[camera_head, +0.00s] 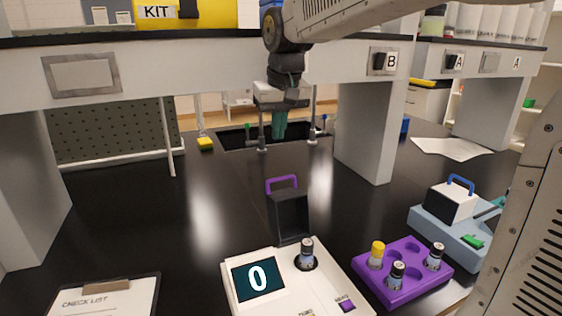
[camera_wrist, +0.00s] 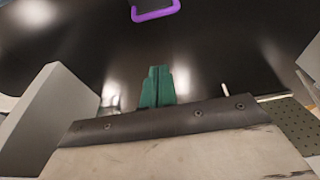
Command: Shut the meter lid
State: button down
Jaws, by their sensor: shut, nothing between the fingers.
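The white meter (camera_head: 285,285) sits on the black bench at the bottom centre, with a screen reading 0. Its dark grey lid (camera_head: 290,216) with a purple handle (camera_head: 281,183) stands open and upright at the meter's back edge. A capped vial (camera_head: 306,256) stands in the meter's well in front of the lid. My gripper (camera_head: 279,135) is shut and empty above the bench, behind and higher than the lid, touching nothing that I can see. In the wrist view its green fingers (camera_wrist: 157,72) are together, and the purple handle (camera_wrist: 156,13) shows at the top edge.
A purple rack (camera_head: 400,270) with several vials stands right of the meter. A blue device with a white lid (camera_head: 450,203) is farther right. A clipboard (camera_head: 105,297) lies at the lower left. A shelf post (camera_head: 366,130) stands behind. The bench left of the lid is clear.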

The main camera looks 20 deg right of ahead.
notch_tip(320, 180, down, 9)
jog(key=s, duration=0.1)
jog(key=shift+s, duration=0.15)
dwell(0.4)
dwell(0.4)
